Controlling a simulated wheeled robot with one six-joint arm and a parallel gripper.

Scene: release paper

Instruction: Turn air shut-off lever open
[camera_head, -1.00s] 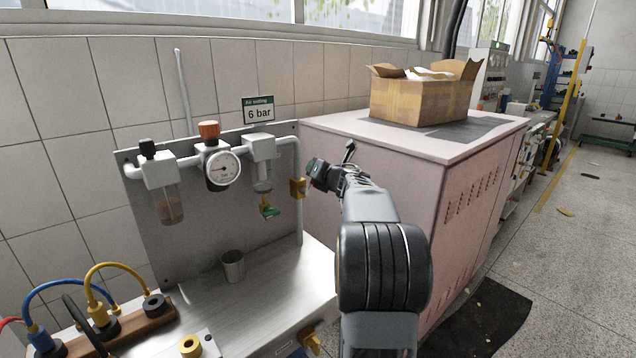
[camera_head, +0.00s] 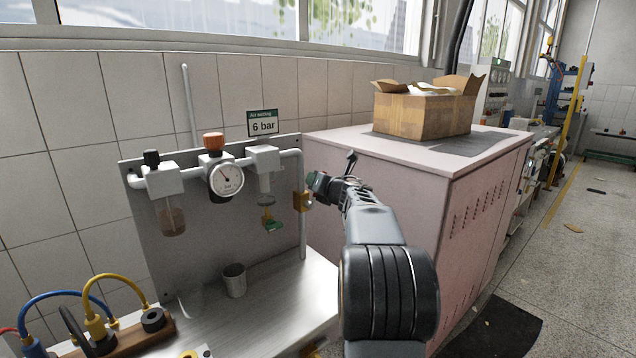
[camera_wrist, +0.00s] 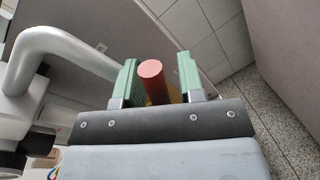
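The air shut-off valve has a brass body (camera_head: 302,201) on the grey pipe at the right edge of the air panel. Its lever shows in the wrist view as a red rod (camera_wrist: 153,80) seen nearly end-on, with yellowish brass behind it. My gripper (camera_head: 313,184) is at the valve, just right of the brass body, and hides the lever in the head view. In the wrist view, my gripper's green fingers (camera_wrist: 157,78) stand apart on either side of the red rod. The rod is nearer the left finger, and a gap shows at the right finger.
A pressure gauge (camera_head: 226,180) and a filter bowl (camera_head: 172,221) hang on the panel left of the valve. A metal cup (camera_head: 234,281) stands on the bench below. A pink cabinet (camera_head: 392,187) with a cardboard box (camera_head: 424,114) stands close on the right.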

